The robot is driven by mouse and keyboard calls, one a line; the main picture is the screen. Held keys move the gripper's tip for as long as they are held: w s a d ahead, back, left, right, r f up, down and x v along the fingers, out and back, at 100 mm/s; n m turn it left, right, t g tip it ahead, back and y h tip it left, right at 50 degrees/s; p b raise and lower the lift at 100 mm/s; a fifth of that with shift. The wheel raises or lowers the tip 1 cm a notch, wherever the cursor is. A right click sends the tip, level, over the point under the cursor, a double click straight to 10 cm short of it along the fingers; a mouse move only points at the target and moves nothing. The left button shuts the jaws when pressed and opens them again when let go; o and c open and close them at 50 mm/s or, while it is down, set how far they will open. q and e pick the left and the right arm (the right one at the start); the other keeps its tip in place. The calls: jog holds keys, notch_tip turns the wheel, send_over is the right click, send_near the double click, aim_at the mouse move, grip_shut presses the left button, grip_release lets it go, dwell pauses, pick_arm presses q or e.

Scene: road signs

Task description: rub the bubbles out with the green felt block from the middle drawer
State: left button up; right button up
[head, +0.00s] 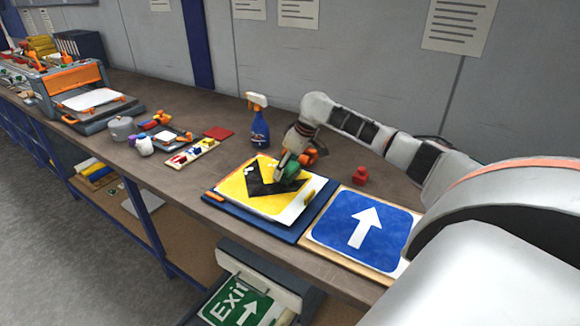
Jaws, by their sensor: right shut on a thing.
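My right gripper (290,160) comes in from the right and is shut on the green felt block (292,171). The block is low over the upper right of a yellow sign with a black chevron (262,186), at or very near its face. I cannot tell whether it touches. The sign lies on a white sheet on a blue board (262,226). Small pale spots show on its upper left, and they may be bubbles. The gripper hides part of the sign. My left gripper is out of view.
A blue arrow sign (366,229) lies right of the board. A blue spray bottle (259,124) stands behind, with a red object (360,177) to the right. A parts strip (193,153) and an orange-grey machine (82,97) are left. Bare bench lies left of the board.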

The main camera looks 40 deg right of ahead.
jog(key=shift+w+a, duration=0.5)
jog(key=shift+a, duration=0.4)
jog(key=shift+s+a+f, duration=0.1)
jog(key=shift+s+a, duration=0.2)
jog(key=shift+a, duration=0.55)
jog(key=shift+s+a, duration=0.25)
jog(key=shift+a, duration=0.6)
jog(key=shift+w+d, duration=0.5)
jog(key=shift+w, duration=0.35)
jog(key=shift+w+d, duration=0.5)
jog(key=shift+w, duration=0.35)
jog(key=shift+w+d, duration=0.5)
jog(key=shift+w, duration=0.35)
